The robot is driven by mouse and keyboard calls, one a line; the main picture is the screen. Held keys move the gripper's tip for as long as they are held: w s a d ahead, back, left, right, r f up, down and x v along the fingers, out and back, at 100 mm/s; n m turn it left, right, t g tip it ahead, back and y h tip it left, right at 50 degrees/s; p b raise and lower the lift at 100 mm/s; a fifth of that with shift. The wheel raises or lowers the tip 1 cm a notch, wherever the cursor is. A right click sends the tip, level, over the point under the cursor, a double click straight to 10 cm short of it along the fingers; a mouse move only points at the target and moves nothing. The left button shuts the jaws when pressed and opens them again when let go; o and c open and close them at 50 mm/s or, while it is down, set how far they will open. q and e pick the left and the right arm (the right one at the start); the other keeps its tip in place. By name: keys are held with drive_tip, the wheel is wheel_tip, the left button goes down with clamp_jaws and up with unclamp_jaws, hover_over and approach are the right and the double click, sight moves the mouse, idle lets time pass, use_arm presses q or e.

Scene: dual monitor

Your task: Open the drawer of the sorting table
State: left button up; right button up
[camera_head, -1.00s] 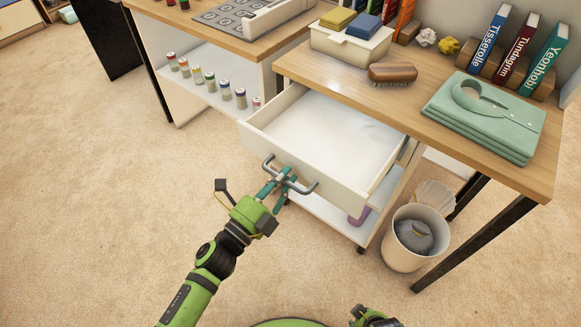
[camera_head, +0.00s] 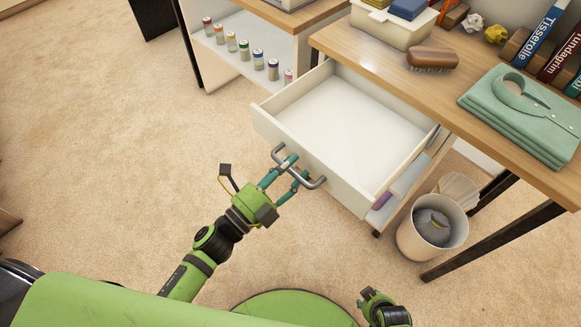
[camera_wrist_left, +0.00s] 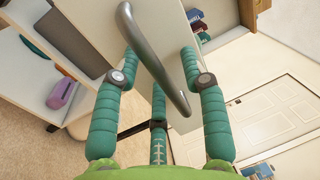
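The white drawer (camera_head: 345,185) of the wood-topped sorting table (camera_head: 350,50) is pulled well out, and its inside is empty. Its grey bar handle (camera_head: 316,184) is on the front panel. My left gripper (camera_head: 294,169) is at this handle, with its teal fingers closed around the bar. In the left wrist view the handle (camera_wrist_left: 150,55) runs diagonally between the fingers; their contact with it is not fully clear. My right gripper (camera_head: 375,298) is low at the bottom edge, away from the drawer; its fingers are too small to judge.
A trash bin (camera_head: 432,228) stands on the carpet right of the drawer. A brush (camera_head: 432,58), folded green shirt (camera_head: 520,110), white box (camera_head: 390,28) and books (camera_head: 540,32) are on the tabletop. Small bottles (camera_head: 245,50) line a shelf at left. Carpet left of the drawer is clear.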

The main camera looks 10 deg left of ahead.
use_arm(q)
drive_tip(key=shift+s, duration=0.15)
drive_tip(key=v, duration=1.1)
drive_tip(key=shift+s+a, duration=0.25)
drive_tip(key=shift+a, duration=0.05)
